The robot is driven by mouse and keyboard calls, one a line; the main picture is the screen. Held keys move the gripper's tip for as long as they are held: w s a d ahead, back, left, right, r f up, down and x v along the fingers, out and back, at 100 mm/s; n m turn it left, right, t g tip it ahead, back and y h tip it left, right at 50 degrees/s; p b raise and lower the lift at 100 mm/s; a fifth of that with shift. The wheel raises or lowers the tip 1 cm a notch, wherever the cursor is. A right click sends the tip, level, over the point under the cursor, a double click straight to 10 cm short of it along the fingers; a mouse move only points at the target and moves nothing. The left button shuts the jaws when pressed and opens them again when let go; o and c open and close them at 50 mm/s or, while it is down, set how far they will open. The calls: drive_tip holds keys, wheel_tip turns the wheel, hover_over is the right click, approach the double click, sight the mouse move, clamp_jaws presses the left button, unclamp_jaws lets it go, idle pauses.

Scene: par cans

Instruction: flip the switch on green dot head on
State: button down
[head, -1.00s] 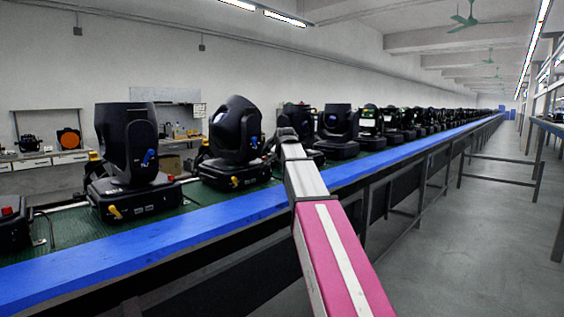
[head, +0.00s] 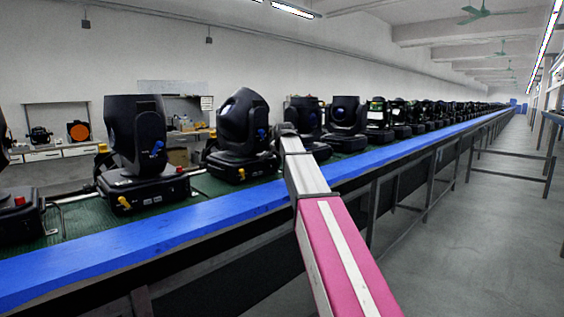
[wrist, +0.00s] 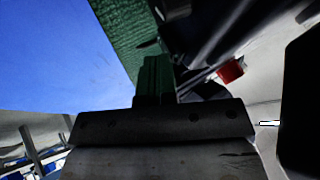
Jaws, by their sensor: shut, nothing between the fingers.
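A row of black moving heads stands on the green-topped bench. The nearest whole ones are one at the left (head: 135,140) and one beside my arm (head: 240,125). A head further back shows a small green patch (head: 378,105); I cannot tell whether this is the green dot. My gripper (head: 287,130) is at the end of my arm, in front of the heads beyond the second one. In the wrist view my gripper's fingers (wrist: 156,78) are together and empty, over the bench's edge. A red part (wrist: 230,71), possibly a switch, shows on a dark fixture to their right, apart from them.
A blue strip (head: 150,235) runs along the bench's near edge, with metal legs below. Another fixture with a red knob (head: 19,201) is at the far left. A clear grey aisle (head: 480,240) lies to the right. Shelves (head: 548,130) line the right side.

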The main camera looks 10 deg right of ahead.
drive_tip(key=shift+w+a+r, duration=0.1)
drive_tip(key=shift+w+r, duration=0.15)
drive_tip(key=shift+w+a+r, duration=0.1)
drive_tip(key=shift+w+r, duration=0.1)
drive_tip(key=shift+r, duration=0.75)
drive_tip(key=s+d+f+v, duration=0.1)
drive_tip(key=d+v, duration=0.1)
drive_tip(key=v, duration=0.9)
drive_tip(key=shift+s+r, duration=0.25)
drive_tip(key=shift+s, duration=0.15)
